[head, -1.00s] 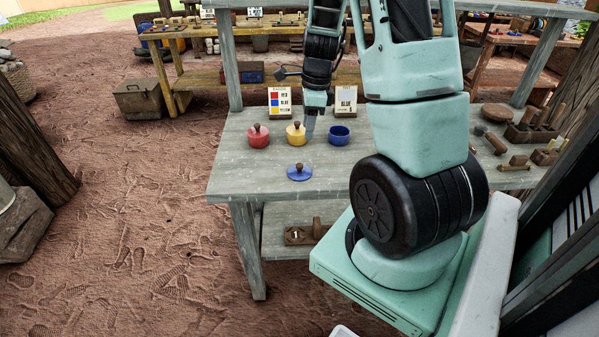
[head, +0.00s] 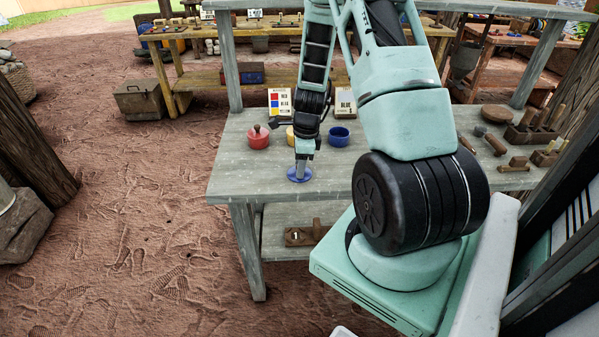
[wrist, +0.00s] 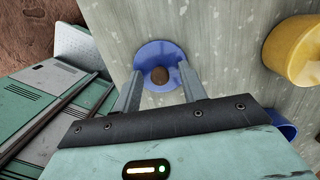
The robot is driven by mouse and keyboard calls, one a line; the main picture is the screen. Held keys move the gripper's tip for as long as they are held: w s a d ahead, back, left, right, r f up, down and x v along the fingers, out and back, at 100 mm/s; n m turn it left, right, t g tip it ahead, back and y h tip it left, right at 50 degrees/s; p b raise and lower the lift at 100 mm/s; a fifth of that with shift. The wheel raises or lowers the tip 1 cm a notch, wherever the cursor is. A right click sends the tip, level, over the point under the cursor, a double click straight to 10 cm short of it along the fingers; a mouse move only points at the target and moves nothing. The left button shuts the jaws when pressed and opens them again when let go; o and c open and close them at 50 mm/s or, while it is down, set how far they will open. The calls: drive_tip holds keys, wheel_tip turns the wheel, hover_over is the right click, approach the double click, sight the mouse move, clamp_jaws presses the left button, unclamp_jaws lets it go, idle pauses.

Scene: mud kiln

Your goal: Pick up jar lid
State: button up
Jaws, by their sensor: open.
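The blue jar lid (head: 291,176) lies on the grey wooden table near its front edge. My gripper (head: 300,172) is open and points down over the lid; in the wrist view my gripper (wrist: 160,80) has one finger on each side of the knob. I cannot tell whether the fingers touch the lid. The open blue jar (head: 339,137) stands behind and to the right, without a lid.
A red lidded jar (head: 258,138) stands at the left. A yellow jar (head: 290,134) is partly hidden behind my arm. Sign cards (head: 280,101) stand behind the jars. Wooden tools (head: 518,163) lie at the table's right. The table (head: 235,180) is clear left of the lid.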

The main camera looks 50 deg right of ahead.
clamp_jaws()
